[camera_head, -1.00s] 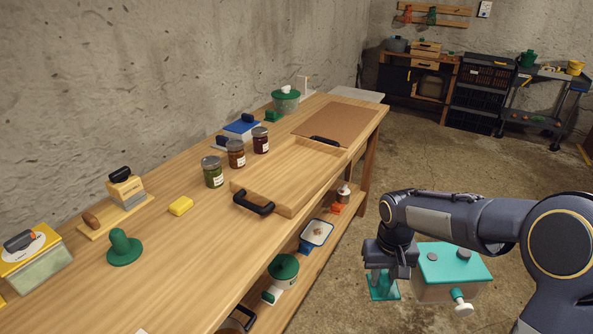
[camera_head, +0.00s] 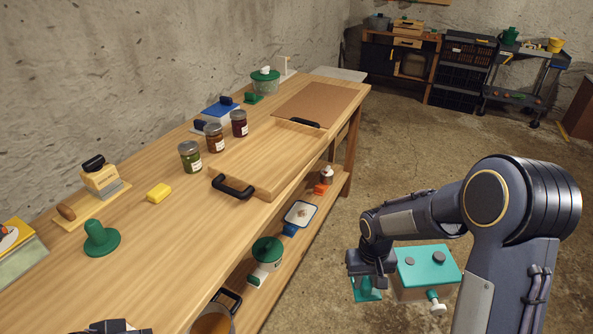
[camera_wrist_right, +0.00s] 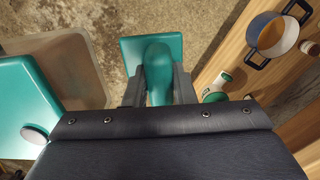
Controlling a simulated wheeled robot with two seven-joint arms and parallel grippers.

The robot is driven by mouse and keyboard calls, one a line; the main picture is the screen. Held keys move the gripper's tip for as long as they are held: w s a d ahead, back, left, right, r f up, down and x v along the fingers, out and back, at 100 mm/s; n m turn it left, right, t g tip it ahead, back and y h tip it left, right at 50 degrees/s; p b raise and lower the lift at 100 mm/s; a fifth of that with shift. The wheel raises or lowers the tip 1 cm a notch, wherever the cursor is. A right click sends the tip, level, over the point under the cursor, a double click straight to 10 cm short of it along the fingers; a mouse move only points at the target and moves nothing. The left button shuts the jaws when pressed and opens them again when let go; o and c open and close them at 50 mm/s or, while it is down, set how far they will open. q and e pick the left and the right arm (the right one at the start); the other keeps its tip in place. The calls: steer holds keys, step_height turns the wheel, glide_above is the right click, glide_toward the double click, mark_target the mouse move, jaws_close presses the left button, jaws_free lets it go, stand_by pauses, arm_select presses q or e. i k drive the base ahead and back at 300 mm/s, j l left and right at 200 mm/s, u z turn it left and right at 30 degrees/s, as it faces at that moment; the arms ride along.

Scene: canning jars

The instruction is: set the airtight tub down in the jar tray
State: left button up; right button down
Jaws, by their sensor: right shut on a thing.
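The airtight tub (camera_head: 411,294) has a clear body and a teal lid (camera_head: 428,260) with grey round knobs. It hangs over the floor at the right, clear of the bench. My right gripper (camera_head: 369,277) is shut on a teal knob-like handle over a square teal plate beside the tub's body. The wrist view shows this handle (camera_wrist_right: 157,75) between the fingers, with the tub's clear side (camera_wrist_right: 85,65) to the left. How plate and tub join is hidden. The jar tray (camera_head: 265,162) is wooden, with black handles, and stands empty on the bench.
Three jars (camera_head: 215,138) stand along the tray's left side. A brown board (camera_head: 315,100) lies behind the tray. A yellow block (camera_head: 158,193) and a green knobbed piece (camera_head: 101,239) lie nearer. The lower shelf holds a green-lidded pot (camera_head: 267,250). Open floor lies right of the bench.

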mark_target(264, 162)
steer(key=i+l, duration=0.2)
steer(key=l, duration=0.2)
steer(key=i+l, duration=0.15)
steer(key=l, duration=0.2)
steer(key=i+l+u, duration=0.1)
steer(key=l, duration=0.3)
steer(key=i+l, duration=0.25)
steer(key=l, duration=0.15)
steer(key=i+l, duration=0.15)
steer(key=l, duration=0.25)
steer(key=i+l, duration=0.15)
steer(key=l, duration=0.25)
steer(key=u, duration=0.05)
